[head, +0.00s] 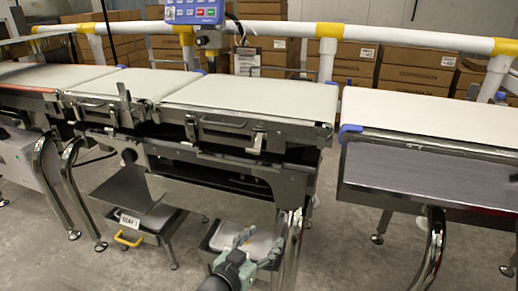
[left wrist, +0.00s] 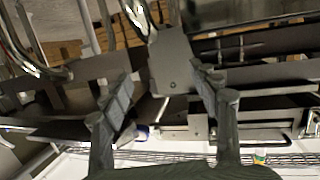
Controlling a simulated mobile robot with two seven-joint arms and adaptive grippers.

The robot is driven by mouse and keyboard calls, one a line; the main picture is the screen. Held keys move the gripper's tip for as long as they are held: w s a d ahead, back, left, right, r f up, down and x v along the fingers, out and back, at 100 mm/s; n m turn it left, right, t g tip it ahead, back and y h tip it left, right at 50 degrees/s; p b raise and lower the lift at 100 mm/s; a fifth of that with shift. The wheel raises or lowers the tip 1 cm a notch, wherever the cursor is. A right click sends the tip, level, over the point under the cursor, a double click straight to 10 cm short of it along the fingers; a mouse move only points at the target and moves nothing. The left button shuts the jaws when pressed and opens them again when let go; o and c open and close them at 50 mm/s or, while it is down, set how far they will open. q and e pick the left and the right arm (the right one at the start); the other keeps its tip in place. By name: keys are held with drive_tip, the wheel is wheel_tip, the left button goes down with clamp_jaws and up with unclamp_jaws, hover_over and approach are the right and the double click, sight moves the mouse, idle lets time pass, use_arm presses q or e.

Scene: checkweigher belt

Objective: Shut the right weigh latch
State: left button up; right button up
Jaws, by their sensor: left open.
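The right weigh latch (head: 258,140) is a small metal piece on the front of the right weigh section, right of a recessed handle (head: 222,124). It hangs downward at the belt frame; whether it is engaged is too small to tell. Another latch (head: 124,103) stands upright on the section to the left. My left gripper (head: 258,243) is low in front of the conveyor, below the right latch and apart from it. In the left wrist view its two fingers (left wrist: 165,100) are spread and empty, with a grey plate beyond them. My right gripper is not in view.
The right weigh belt (head: 255,97) is bare. A gap separates it from a further conveyor (head: 430,118) on the right. A sloped grey plate (head: 130,188) juts out below, left of my gripper. A white rail (head: 360,34) and cartons (head: 410,68) stand behind.

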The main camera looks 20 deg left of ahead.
sight(253, 152)
use_arm(q)
drive_tip(key=w+a+r+n+t+y, duration=0.2)
drive_tip(key=w+r, duration=0.2)
drive_tip(key=r, duration=0.2)
drive_tip(key=w+a+r+n+t+y, duration=0.2)
drive_tip(key=w+r+y, duration=0.1)
drive_tip(key=r, duration=0.3)
drive_tip(key=w+a+r+n+t+y, duration=0.2)
drive_tip(key=w+r+t, duration=0.1)
drive_tip(key=r, duration=0.3)
drive_tip(key=shift+w+y+p, duration=0.3)
drive_tip(key=shift+w+p, duration=0.1)
drive_tip(key=shift+w, duration=0.4)
drive_tip(key=shift+w+r, duration=0.15)
drive_tip(key=shift+w, duration=0.3)
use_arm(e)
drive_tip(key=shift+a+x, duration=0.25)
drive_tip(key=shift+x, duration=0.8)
use_arm(q)
drive_tip(key=shift+c, duration=0.2)
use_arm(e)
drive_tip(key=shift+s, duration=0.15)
use_arm(q)
drive_tip(key=c, duration=0.9)
drive_tip(key=shift+a, duration=0.1)
drive_tip(key=shift+c, duration=0.9)
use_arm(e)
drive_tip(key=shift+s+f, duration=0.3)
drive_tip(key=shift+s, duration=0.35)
